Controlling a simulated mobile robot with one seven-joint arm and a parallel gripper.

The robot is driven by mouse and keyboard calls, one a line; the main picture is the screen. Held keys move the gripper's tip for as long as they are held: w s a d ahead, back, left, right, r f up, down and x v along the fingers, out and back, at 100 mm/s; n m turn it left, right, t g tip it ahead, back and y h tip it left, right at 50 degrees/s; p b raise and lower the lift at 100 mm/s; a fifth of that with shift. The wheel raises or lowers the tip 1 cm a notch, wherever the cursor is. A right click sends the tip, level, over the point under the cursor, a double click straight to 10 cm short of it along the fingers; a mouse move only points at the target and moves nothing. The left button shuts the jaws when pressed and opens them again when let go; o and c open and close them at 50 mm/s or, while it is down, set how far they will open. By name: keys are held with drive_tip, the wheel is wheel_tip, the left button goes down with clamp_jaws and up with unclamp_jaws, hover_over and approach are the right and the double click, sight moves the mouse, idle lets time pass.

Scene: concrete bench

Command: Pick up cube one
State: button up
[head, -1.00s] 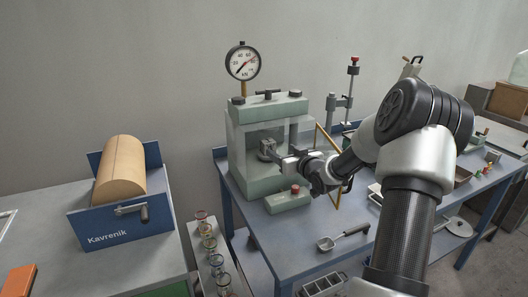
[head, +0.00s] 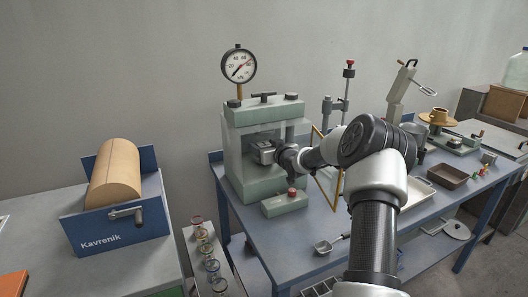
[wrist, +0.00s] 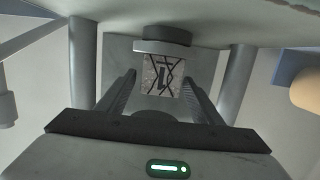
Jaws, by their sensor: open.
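Cube one, a grey block with dark crack lines (wrist: 162,75), is inside the pale green press (head: 238,165), just below a dark round platen (wrist: 162,47) in the wrist view. My gripper (wrist: 160,84) is open. Its two fingers reach towards the cube, one on each side in the picture. I cannot tell whether they touch it or how far along its sides they reach. In the head view my gripper (head: 263,152) is within the press opening, and I cannot make the cube out clearly there.
Press posts (wrist: 83,65) flank my gripper closely. A yellow-edged guard (head: 338,190) stands open beside my forearm. A red-button box (head: 285,203) and a scoop (head: 325,246) are in front. A tray (head: 417,194) and brown pan (head: 447,176) lie right.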

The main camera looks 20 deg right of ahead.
drive_tip(key=c, duration=1.3)
drive_tip(key=shift+r, duration=0.1)
drive_tip(key=shift+c, duration=0.2)
